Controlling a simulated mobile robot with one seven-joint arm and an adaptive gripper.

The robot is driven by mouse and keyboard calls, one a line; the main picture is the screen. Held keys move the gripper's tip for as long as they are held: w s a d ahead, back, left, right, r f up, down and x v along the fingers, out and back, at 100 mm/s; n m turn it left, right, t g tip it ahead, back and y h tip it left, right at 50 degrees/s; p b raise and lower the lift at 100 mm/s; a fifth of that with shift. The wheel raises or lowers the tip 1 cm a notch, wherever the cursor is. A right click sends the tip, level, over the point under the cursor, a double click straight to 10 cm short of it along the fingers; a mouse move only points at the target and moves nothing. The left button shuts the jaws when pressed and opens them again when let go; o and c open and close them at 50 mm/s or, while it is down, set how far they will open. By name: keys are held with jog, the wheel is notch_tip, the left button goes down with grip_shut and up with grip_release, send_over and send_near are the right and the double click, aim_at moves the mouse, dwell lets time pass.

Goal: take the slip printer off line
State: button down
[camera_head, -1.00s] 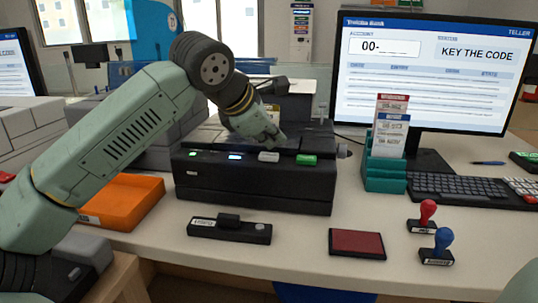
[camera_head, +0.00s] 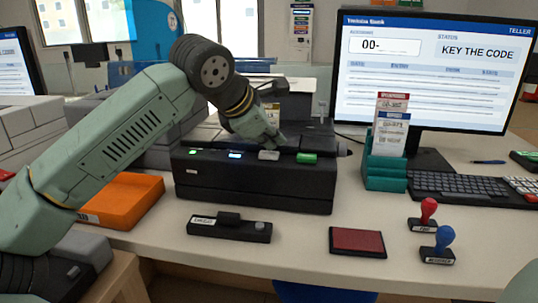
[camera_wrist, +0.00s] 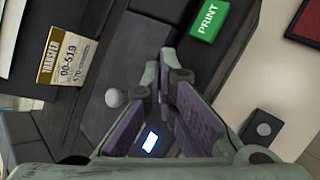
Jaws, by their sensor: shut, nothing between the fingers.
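The slip printer (camera_head: 255,188) is a dark box on the counter. Its front top edge bears a small green light (camera_head: 193,152), a lit blue-white display (camera_head: 235,155), a grey key (camera_head: 269,155) and a green key (camera_head: 307,158), which reads PRINT (camera_wrist: 208,20) in the wrist view. My gripper (camera_head: 277,143) is shut and empty, fingertips down, just above or behind the grey key; I cannot tell whether it touches. In the wrist view my fingers (camera_wrist: 165,78) hide the area between PRINT and the lit display (camera_wrist: 149,142). A pale round knob (camera_wrist: 115,97) stands beside them.
A yellow paper slip (camera_wrist: 68,55) marked 00-519 is at the printer's back. An orange tray (camera_head: 125,203) is left, a teal card holder (camera_head: 386,172) right. A small black device (camera_head: 229,229), red pad (camera_head: 357,242) and two stamps stand in front. The monitor (camera_head: 430,75) reads KEY THE CODE.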

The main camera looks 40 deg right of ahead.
aim_at(272, 154)
jog(key=shift+f+b, duration=0.35)
jog(key=shift+f, duration=0.15)
dwell(0.7)
dwell(0.3)
jog(key=shift+r+p, duration=0.75)
jog(key=shift+r, duration=0.15)
jog(key=shift+r, duration=0.1)
notch_tip(272, 154, up, 5)
jog(key=p, duration=0.4)
dwell(0.6)
